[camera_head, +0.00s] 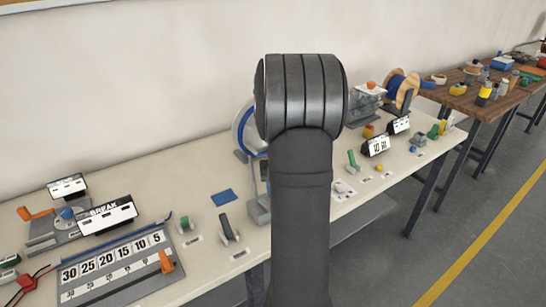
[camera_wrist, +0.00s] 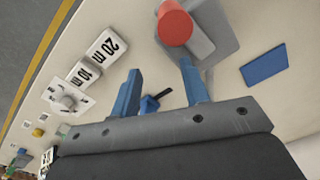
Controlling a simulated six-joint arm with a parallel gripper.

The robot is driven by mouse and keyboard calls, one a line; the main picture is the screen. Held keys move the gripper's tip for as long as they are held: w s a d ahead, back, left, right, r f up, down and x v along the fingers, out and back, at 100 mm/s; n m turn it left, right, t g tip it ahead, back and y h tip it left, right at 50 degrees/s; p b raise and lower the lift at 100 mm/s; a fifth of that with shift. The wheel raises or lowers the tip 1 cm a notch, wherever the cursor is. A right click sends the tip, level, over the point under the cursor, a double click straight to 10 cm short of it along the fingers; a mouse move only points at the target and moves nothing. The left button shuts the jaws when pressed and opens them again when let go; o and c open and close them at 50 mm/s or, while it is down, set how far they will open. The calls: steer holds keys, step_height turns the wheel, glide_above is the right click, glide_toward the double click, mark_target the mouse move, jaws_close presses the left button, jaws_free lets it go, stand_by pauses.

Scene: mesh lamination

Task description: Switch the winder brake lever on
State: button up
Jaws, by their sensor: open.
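My gripper (camera_wrist: 162,72) is open, with two blue fingers spread apart; nothing is held between them. In the head view my own arm hides it. In the wrist view a small dark blue lever (camera_wrist: 149,105) with a black part beside it shows between the fingers, close to the gripper body; I cannot tell its setting.
A red cylinder (camera_wrist: 175,26) on a grey mount stands just beyond the fingers. A blue pad (camera_wrist: 264,64) lies to the right. Number blocks (camera_wrist: 108,45) and a white dial (camera_wrist: 68,97) are at left. A length-marked board (camera_head: 115,265) fills the table's near left.

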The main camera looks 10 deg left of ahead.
steer(key=m, duration=0.1)
steer(key=s+m, duration=0.1)
steer(key=m, duration=0.2)
steer(key=shift+s+d, duration=0.3)
steer(key=shift+s, duration=0.05)
steer(key=m, duration=0.1)
steer(key=s+m, duration=0.1)
steer(key=m, duration=0.1)
steer(key=shift+s, duration=0.3)
steer(key=m, duration=0.2)
steer(key=s+m, duration=0.2)
steer(key=m, duration=0.1)
steer(key=shift+s+a+m, duration=0.1)
steer(key=shift+a+m, duration=0.2)
steer(key=shift+a, duration=0.1)
steer(key=shift+s+a+r+m, duration=0.1)
steer(key=shift+a+r+m, duration=0.1)
steer(key=shift+m, duration=0.3)
step_height(320, 180, up, 16)
steer(key=shift+s+f, duration=0.1)
step_height(320, 180, down, 16)
steer(key=shift+d+f, duration=0.1)
steer(key=shift+w+d+f+n, duration=0.15)
steer(key=shift+w+n, duration=0.1)
steer(key=shift+n, duration=0.15)
steer(key=shift+w+d+n, duration=0.15)
steer(key=shift+w+n, duration=0.2)
steer(key=shift+n, duration=0.65)
